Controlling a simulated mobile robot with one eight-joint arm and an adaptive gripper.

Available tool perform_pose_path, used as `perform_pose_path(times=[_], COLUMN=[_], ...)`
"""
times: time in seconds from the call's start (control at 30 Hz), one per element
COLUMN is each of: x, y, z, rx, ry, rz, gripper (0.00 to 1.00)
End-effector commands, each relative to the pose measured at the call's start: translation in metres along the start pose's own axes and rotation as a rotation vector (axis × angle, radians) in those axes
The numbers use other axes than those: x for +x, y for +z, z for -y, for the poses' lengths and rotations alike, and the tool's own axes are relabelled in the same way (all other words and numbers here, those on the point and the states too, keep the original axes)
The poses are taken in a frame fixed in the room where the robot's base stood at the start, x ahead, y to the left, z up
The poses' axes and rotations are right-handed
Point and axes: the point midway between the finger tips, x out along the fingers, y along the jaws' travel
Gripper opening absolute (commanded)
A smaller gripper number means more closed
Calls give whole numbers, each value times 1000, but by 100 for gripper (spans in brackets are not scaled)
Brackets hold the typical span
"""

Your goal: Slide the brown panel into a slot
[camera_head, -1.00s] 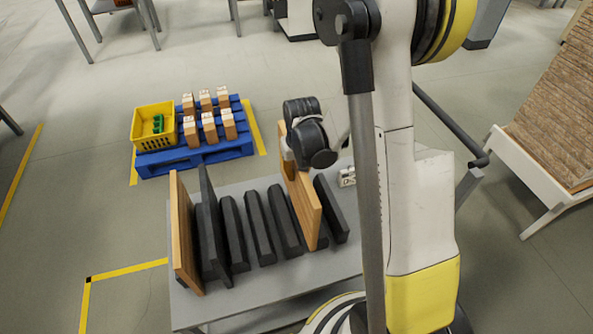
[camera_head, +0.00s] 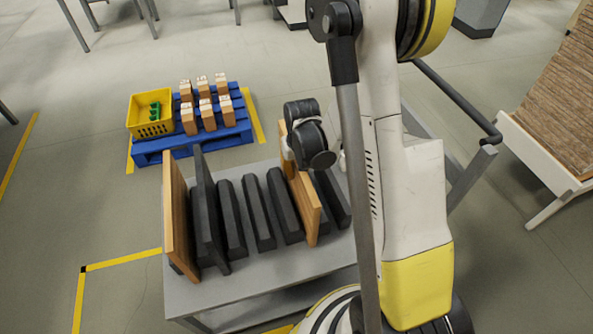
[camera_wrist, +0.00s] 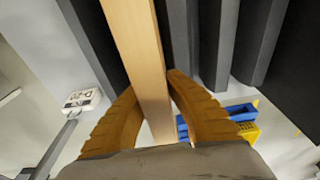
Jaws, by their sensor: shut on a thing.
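The brown panel (camera_head: 306,200) stands upright among the dark dividers near the right end of the rack on the grey table. My gripper (camera_head: 289,149) is shut on its far edge; the wrist view shows the two ribbed fingers (camera_wrist: 152,88) either side of the panel (camera_wrist: 140,45). Dark dividers (camera_head: 286,207) stand on both sides of the panel. Its lower edge is partly hidden, so I cannot tell whether it touches the base. Another brown panel (camera_head: 178,215) stands upright at the rack's left end, beside a tall dark panel (camera_head: 206,205).
The grey table (camera_head: 225,287) holds the rack. Behind it, a blue pallet (camera_head: 157,149) carries a yellow crate (camera_head: 150,129) and several wooden blocks (camera_head: 207,115). A small white device (camera_wrist: 83,100) lies near the panel. A white-framed stand (camera_head: 540,150) is at right.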

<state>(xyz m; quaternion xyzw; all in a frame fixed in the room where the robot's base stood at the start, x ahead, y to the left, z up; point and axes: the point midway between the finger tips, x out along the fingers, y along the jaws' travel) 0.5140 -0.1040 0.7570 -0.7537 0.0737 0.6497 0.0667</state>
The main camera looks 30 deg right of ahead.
Motion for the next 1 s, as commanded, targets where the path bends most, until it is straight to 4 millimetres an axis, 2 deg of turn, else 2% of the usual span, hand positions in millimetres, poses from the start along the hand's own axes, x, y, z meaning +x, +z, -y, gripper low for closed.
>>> perform_pose_path(times=[0.47,0.5,0.53,0.87,1.0], x=[5,5,5,4,-8], y=[1,0,1,1,1], z=[0,0,0,0,0], rx=[0,0,0,0,0], ry=[0,0,0,0,0], rz=[0,0,0,0,0], gripper=[0,27,36,36,36])
